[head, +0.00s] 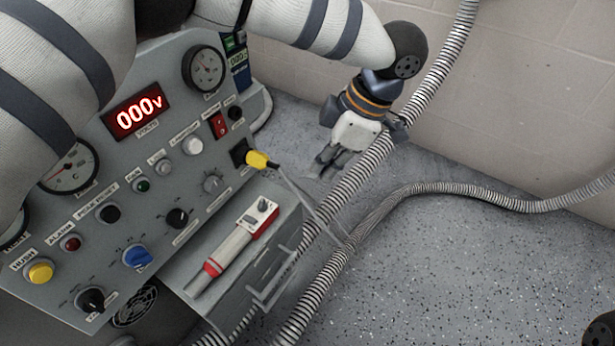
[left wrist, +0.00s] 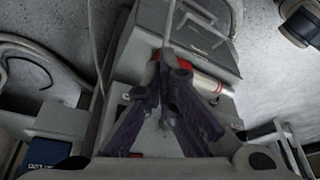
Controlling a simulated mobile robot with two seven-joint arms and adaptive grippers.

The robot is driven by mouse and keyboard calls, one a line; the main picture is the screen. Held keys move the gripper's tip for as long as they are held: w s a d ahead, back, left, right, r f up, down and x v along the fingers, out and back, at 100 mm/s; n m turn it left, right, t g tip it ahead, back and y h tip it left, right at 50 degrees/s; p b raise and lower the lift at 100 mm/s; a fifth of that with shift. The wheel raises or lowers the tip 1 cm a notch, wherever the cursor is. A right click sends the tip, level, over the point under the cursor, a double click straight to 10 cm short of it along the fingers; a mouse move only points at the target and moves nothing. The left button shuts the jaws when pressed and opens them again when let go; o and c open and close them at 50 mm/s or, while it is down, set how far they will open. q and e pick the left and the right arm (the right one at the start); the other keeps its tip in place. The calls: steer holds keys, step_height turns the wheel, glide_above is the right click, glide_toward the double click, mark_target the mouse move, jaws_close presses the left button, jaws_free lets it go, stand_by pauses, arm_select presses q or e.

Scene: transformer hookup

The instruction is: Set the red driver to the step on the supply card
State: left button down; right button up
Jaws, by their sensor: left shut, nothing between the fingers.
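The red driver (head: 235,245), a white and red tool with a grey head bearing a small dark knob, lies on the grey ledge beside the control panel. Its red part and white body (left wrist: 212,84) show partly behind the fingers in the left wrist view. The setting on its knob is too small to read. My left gripper (head: 318,170) is shut and empty, pointing down above and to the right of the driver, apart from it in the head view. Its closed fingers (left wrist: 170,62) also show in the left wrist view. I cannot pick out a supply card for sure. My right gripper is not seen.
The grey control panel (head: 60,250) with gauges, knobs and a red 000 V display (head: 136,112) fills the left. A yellow plug (head: 260,160) sits at its edge. Ribbed hoses (head: 440,188) cross the speckled floor. A blue unit (left wrist: 45,155) shows lower left.

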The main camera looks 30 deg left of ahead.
mark_target(273, 210)
arm_select(q)
steer(key=shift+s+a+f+b, duration=0.25)
steer(key=shift+s+a+f, duration=0.4)
steer(key=shift+a+f, duration=0.7)
steer(key=shift+s+a+f+b, duration=0.3)
steer(key=shift+s+a+f, duration=0.5)
steer(key=shift+f, duration=0.9)
steer(key=shift+s+a+f+b, duration=0.25)
steer(key=shift+s+a+f, duration=0.2)
steer(key=shift+a+f, duration=0.95)
steer(key=shift+d, duration=0.1)
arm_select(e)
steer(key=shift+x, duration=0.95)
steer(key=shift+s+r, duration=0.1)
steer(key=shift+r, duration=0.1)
arm_select(q)
steer(key=shift+s+r+m+p, duration=0.15)
steer(key=shift+m+p, duration=0.15)
steer(key=shift+p, duration=0.35)
steer(key=shift+s+a+t, duration=0.1)
steer(key=shift+a+t, duration=0.1)
steer(key=shift+t, duration=0.1)
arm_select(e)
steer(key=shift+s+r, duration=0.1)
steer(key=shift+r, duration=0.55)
arm_select(q)
steer(key=shift+p, duration=0.4)
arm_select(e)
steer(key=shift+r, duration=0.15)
